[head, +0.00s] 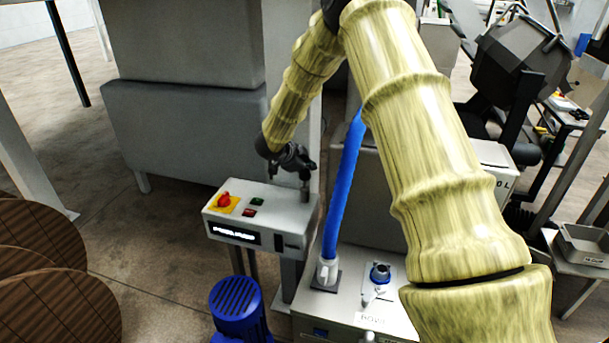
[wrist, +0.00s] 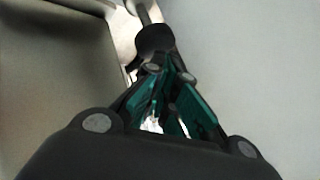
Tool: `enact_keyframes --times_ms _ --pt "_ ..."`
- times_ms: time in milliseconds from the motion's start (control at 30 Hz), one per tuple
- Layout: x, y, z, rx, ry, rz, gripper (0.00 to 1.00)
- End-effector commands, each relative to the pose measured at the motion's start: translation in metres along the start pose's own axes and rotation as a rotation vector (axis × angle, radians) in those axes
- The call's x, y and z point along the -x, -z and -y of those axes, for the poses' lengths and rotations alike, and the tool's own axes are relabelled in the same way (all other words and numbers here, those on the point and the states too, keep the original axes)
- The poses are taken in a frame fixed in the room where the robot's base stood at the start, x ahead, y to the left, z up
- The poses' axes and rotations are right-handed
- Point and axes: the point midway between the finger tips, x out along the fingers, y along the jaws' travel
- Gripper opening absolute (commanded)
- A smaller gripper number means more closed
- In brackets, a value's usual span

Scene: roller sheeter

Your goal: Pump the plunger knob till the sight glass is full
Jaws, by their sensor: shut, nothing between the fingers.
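My gripper (head: 297,163) is over the right rear part of the control box (head: 268,207) in the head view. In the wrist view its fingers with teal pads (wrist: 172,105) are shut and empty. A dark rounded knob (wrist: 155,40) with a pale rod, apparently the plunger knob, is just beyond the fingertips. I cannot tell whether they touch. In the head view a short grey post (head: 304,188) stands on the box below the gripper; its top is hard to make out. I cannot pick out the sight glass or its level for certain.
The box carries a red stop button (head: 224,200) and a lit display (head: 234,235). A blue hose (head: 343,190) rises right of it from a lower cabinet with a blue knob (head: 380,272). A blue motor (head: 237,305) stands below. A grey machine body (head: 185,125) is behind.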

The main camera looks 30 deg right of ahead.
Motion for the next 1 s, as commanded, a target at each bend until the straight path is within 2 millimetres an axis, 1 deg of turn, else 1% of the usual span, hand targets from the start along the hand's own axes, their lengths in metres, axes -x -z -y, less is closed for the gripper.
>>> enact_keyframes --times_ms 1000 --pt "-0.0068 -0.0050 -0.0051 0.000 0.000 0.000 0.00"
